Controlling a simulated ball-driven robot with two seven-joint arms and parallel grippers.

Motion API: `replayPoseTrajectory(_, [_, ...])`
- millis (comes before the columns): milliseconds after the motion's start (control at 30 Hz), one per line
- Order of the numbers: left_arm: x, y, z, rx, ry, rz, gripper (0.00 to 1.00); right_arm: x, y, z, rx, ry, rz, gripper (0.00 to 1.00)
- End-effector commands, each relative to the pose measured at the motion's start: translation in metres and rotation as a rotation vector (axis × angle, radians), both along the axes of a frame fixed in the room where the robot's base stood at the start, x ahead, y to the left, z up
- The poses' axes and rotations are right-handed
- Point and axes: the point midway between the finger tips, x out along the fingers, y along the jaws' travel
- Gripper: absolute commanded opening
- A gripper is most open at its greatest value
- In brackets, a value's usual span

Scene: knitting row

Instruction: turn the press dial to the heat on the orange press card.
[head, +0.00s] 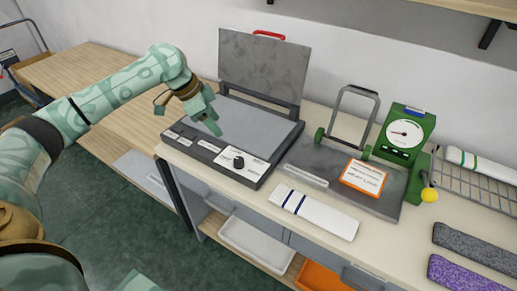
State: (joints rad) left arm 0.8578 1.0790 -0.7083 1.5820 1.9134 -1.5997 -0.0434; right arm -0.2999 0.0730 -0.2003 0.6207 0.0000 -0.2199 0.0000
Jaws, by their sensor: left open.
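The press (245,121) stands open on the bench, its grey lid raised at the back. Its black dial (239,163) sits on a white label on the front panel; the setting is too small to read. The orange-bordered press card (363,179) lies on a dark plate right of the press; its print is too small to read. My left gripper (211,123) is open and empty, above the press bed, up and left of the dial and apart from it.
A green machine with a round gauge (404,133) and a yellow knob stands at the right. A folded white fabric (314,211) lies at the bench's front edge. Grey (476,246) and purple (468,273) knit pieces lie farther right. A wall shelf (460,7) hangs above.

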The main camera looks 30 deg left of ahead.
Motion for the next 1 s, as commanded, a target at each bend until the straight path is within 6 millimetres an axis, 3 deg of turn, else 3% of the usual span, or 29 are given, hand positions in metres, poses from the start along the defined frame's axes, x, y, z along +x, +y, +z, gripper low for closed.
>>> replayPoseTrajectory(267, [-0.002,-0.004,-0.028,0.023,0.036,-0.033,0.55,-0.002,-0.007,-0.01,-0.009,0.005,0.003,0.36])
replayPoseTrajectory(700, [0.025,-0.035,-0.128,0.023,0.034,-0.031,0.55,-0.013,-0.008,-0.049,-0.011,0.031,0.004,0.36])
replayPoseTrajectory(1000, [0.033,-0.044,-0.154,0.024,0.031,-0.028,0.55,-0.016,-0.004,-0.059,-0.005,0.037,0.001,0.36])
